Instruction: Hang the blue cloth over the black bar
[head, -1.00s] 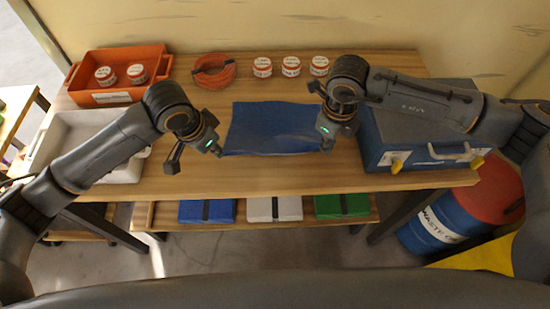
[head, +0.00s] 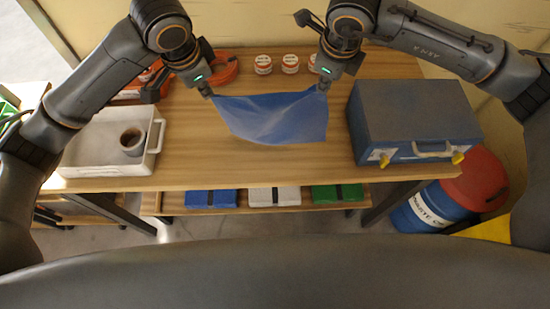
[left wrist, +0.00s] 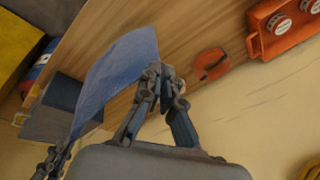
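The blue cloth (head: 270,117) hangs between my two grippers, lifted off the wooden table, with its upper edge sagging and its lower part toward me. My left gripper (head: 209,93) is shut on the cloth's upper left corner. My right gripper (head: 325,85) is shut on its upper right corner. In the left wrist view the cloth (left wrist: 118,72) stretches from my left gripper (left wrist: 163,80) down to my right gripper (left wrist: 52,160). I see no black bar in either view.
A white tray (head: 85,160) holding a cup (head: 132,142) stands on the left. A blue case (head: 415,120) stands on the right. Several white-and-red jars (head: 290,63) and an orange coil (head: 222,70) are at the back. The table's front middle (head: 250,168) is clear.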

